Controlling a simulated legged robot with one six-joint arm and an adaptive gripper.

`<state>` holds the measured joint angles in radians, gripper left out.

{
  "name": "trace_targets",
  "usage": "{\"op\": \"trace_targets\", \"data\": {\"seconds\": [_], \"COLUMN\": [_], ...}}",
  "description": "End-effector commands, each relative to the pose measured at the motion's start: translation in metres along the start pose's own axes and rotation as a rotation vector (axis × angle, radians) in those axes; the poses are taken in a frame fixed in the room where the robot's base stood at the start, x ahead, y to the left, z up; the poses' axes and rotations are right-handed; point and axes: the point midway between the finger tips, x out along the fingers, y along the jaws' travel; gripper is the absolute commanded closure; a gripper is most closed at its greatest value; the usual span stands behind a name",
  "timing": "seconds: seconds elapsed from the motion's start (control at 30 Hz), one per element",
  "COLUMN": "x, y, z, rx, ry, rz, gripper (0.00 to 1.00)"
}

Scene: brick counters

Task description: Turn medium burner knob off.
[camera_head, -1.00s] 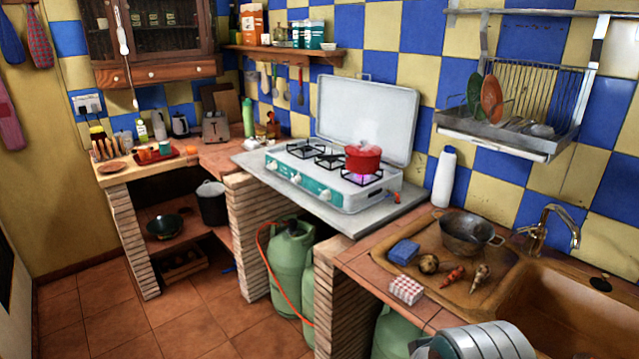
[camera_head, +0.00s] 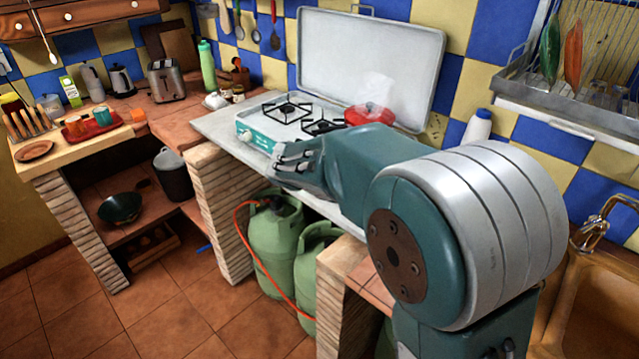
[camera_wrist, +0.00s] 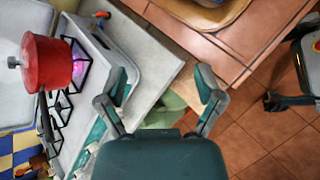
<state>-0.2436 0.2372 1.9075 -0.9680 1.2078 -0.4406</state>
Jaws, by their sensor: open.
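The camping stove (camera_head: 262,135) stands on the counter with its lid up and a teal front panel. One pale knob (camera_head: 245,136) shows at the panel's left end; my arm hides the rest of the front. A red pot (camera_head: 369,114) steams on the right burner; in the wrist view (camera_wrist: 46,62) a purple glow shows beside it. My gripper (camera_head: 292,158) is in front of the stove's front panel. In the wrist view (camera_wrist: 165,85) its fingers are spread, empty, above the counter edge near the teal panel (camera_wrist: 95,135). I cannot make out which knob is nearest.
Green gas bottles (camera_head: 275,240) with an orange hose (camera_head: 240,222) stand under the counter. A white bottle (camera_head: 477,128) stands right of the stove, and a dish rack (camera_head: 560,95) hangs on the wall. The sink (camera_head: 595,310) is at the right.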

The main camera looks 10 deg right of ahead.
Motion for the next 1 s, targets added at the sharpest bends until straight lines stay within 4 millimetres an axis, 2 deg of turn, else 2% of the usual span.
{"op": "trace_targets", "data": {"seconds": [0.03, 0.17, 0.3, 0.5, 0.6, 0.7, 0.77, 0.87, 1.0], "x": [0.006, 0.016, 0.025, 0.032, 0.034, 0.035, 0.035, 0.038, 0.052], "y": [0.009, 0.031, 0.049, 0.057, 0.055, 0.053, 0.053, 0.056, 0.068], "z": [-0.019, -0.062, -0.116, -0.196, -0.226, -0.245, -0.251, -0.253, -0.247], "rx": [-0.079, -0.266, -0.460, -0.707, -0.791, -0.842, -0.856, -0.865, -0.863], "ry": [-0.042, -0.152, -0.272, -0.445, -0.511, -0.553, -0.567, -0.575, -0.575], "rz": [0.035, 0.137, 0.253, 0.422, 0.489, 0.532, 0.547, 0.555, 0.551], "gripper": [0.14, 0.14, 0.14, 0.14, 0.14, 0.14, 0.14, 0.14, 0.14]}}
